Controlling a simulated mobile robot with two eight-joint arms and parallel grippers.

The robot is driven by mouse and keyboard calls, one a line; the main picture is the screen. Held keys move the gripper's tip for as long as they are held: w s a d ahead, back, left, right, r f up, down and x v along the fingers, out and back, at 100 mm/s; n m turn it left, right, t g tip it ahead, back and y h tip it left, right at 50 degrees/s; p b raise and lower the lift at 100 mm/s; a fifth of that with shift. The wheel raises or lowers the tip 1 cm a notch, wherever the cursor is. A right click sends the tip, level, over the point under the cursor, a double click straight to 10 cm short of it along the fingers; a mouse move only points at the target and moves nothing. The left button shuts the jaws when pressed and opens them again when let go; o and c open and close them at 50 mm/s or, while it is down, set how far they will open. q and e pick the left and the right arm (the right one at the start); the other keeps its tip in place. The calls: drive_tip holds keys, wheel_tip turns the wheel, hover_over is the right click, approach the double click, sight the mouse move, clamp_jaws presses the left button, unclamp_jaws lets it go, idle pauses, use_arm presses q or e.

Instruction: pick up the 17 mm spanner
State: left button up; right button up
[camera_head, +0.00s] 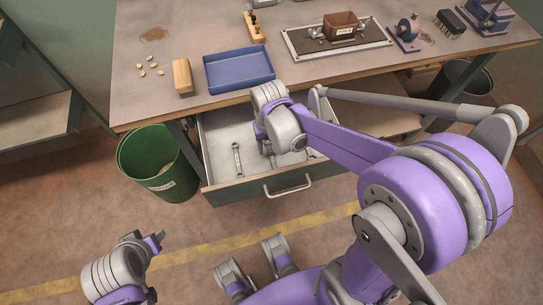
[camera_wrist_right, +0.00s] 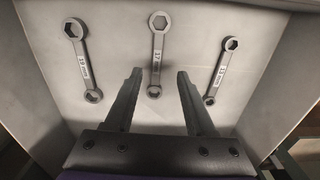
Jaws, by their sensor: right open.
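The 17 mm spanner (camera_wrist_right: 157,56) lies flat on the drawer floor in the right wrist view, its larger ring away from my gripper and its label reading 17. My right gripper (camera_wrist_right: 158,78) is open and empty. Its two fingers appear on either side of the spanner's lower ring, with no visible contact. In the head view the right gripper (camera_head: 270,146) is over the open drawer (camera_head: 218,130) and hides much of its middle. My left gripper (camera_head: 154,242) is low at the left, away from the drawer; its finger gap is unclear.
Two other spanners flank it: a larger one (camera_wrist_right: 77,55) left and another (camera_wrist_right: 222,66) right. The drawer walls are close around. A green bin (camera_head: 155,160) stands left of the drawer. The workbench (camera_head: 200,40) above holds a blue tray (camera_head: 240,70) and a wooden block (camera_head: 182,77).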

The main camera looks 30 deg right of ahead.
sight(272, 156)
drive_tip(key=f, duration=0.4)
drive_tip(key=shift+w+d+f+b, duration=0.1)
drive_tip(key=shift+d+f+b, duration=0.15)
drive_tip(key=shift+f+b, duration=0.15)
drive_tip(key=shift+r, duration=0.1)
clamp_jaws()
